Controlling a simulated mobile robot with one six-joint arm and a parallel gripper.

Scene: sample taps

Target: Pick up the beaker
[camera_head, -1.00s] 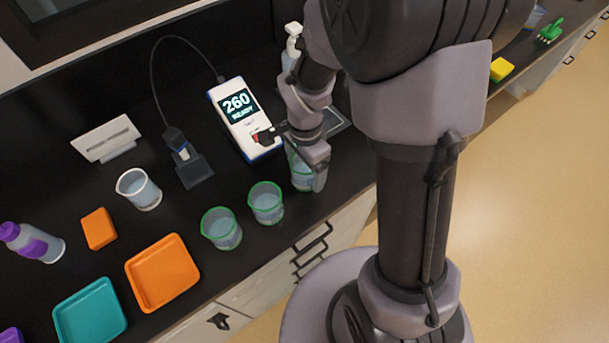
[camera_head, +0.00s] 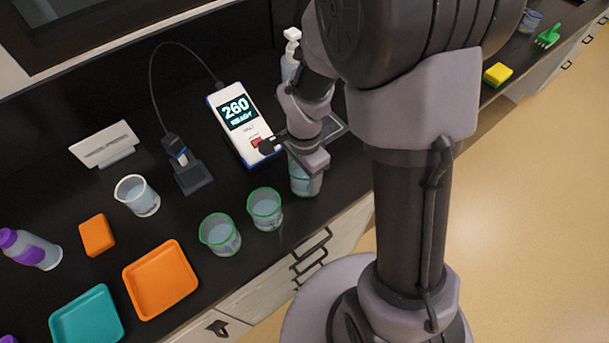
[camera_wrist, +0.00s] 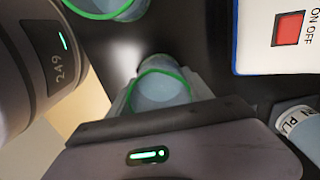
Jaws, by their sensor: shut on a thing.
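A clear beaker with a green rim (camera_head: 306,185) and bluish liquid is at the front edge of the black bench, partly hidden by my gripper. My gripper (camera_head: 308,166) is shut on it from above. In the wrist view the beaker's green rim and liquid (camera_wrist: 162,90) show between the fingers of my gripper (camera_wrist: 163,97). The beaker looks upright; I cannot tell whether its base touches the bench. Two similar green-rimmed beakers, one nearer (camera_head: 265,209) and one farther left (camera_head: 220,234), stand to its left. A white-rimmed beaker (camera_head: 138,196) stands farther back.
A white meter reading 260 READY (camera_head: 243,125) lies close behind my gripper, with a cabled probe in a dark stand (camera_head: 190,172). A spray bottle (camera_head: 291,65) stands behind. An orange tray (camera_head: 160,280) and a teal tray (camera_head: 88,320) lie at left.

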